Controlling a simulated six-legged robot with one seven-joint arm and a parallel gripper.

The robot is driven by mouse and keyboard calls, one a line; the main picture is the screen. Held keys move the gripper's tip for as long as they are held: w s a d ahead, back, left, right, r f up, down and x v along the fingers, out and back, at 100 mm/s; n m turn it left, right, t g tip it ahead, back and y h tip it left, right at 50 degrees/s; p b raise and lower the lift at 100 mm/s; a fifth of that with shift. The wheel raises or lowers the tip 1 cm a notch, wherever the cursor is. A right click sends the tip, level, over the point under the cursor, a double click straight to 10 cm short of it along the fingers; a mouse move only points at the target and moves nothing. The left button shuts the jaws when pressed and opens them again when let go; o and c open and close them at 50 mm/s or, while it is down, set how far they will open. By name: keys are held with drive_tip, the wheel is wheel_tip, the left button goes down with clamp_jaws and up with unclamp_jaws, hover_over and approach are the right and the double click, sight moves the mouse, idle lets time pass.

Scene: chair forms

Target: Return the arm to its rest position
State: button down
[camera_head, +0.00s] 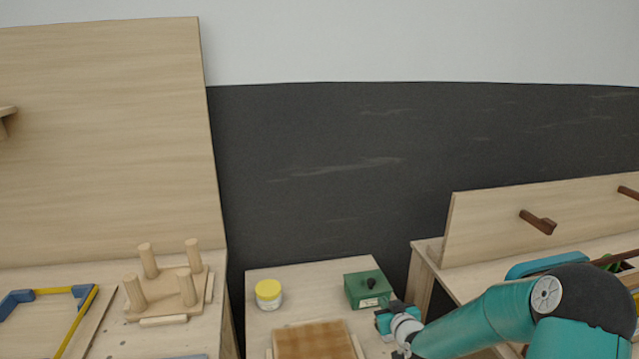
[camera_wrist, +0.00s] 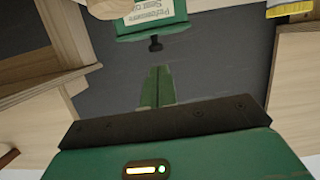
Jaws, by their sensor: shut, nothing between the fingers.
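My teal arm (camera_head: 490,320) reaches in from the lower right of the head view. Its wrist end (camera_head: 400,328) is over the right side of the small middle table, near a green box. My gripper (camera_wrist: 158,76) shows in the wrist view with its two green fingers together and nothing between them. In the head view the fingertips cannot be made out.
A yellow-lidded jar (camera_head: 269,294) and a brown checked board (camera_head: 314,341) share the middle table (camera_head: 300,274). A pegged wooden stand (camera_head: 166,285) is on the left bench. A right bench panel (camera_head: 560,215) with brown pegs (camera_head: 538,222) stands beside my arm.

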drive_tip(key=s+a+r+g+h, duration=0.2)
drive_tip(key=s+r+g+h, duration=0.3)
drive_tip(key=s+r, duration=1.15)
drive_tip(key=s+a+r+m+g+y, duration=0.1)
drive_tip(key=s+a+r+g, duration=0.1)
drive_tip(key=s, duration=0.8)
drive_tip(key=s+a+r+m+g+y, duration=0.1)
drive_tip(key=s+r, duration=0.3)
drive_tip(key=s, duration=0.7)
drive_tip(key=shift+s+a+g, duration=0.3)
drive_tip(key=shift+a+g, duration=0.05)
drive_tip(key=shift+g, duration=0.15)
drive_tip(key=shift+r, duration=0.1)
